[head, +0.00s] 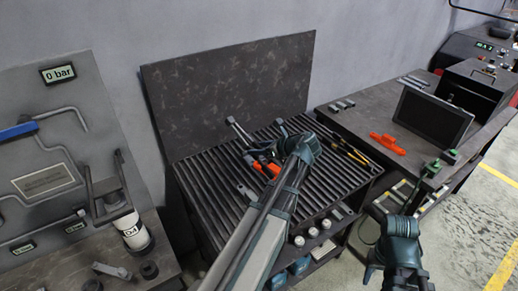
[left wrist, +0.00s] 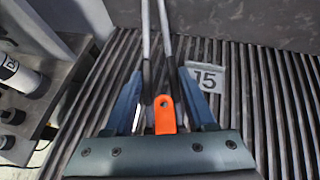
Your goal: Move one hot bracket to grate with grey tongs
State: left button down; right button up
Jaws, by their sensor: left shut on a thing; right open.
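My left gripper (head: 283,148) is over the slatted grate (head: 215,190). In the left wrist view its blue fingers (left wrist: 160,100) are shut on the grey tongs (left wrist: 146,35). The tongs' two grey rods reach ahead over the slats, with an orange tab (left wrist: 165,115) between the fingers. The rods also show in the head view (head: 240,132), beyond the gripper. I cannot make out a bracket in their tips. A small grey piece (head: 246,192), perhaps a bracket, lies on the grate's left part. My right gripper (head: 400,228) is open, low at the right, apart from the benches.
A dark upright panel (head: 235,88) stands behind the grate. Yellow-and-black handled tools (head: 350,152) lie at its right. The right bench holds an orange object (head: 388,143) and a dark screen (head: 432,116). A white cylinder (head: 132,230) stands on the left bench.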

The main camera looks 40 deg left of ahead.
aim_at(259, 163)
pick_arm(q)
jog(key=shift+f+b, duration=3.35)
jog(key=shift+f, duration=0.35)
jog(key=c, duration=0.7)
grip_release()
jog(key=shift+o, duration=0.2)
notch_tip(259, 163, up, 10)
jog(key=p, duration=1)
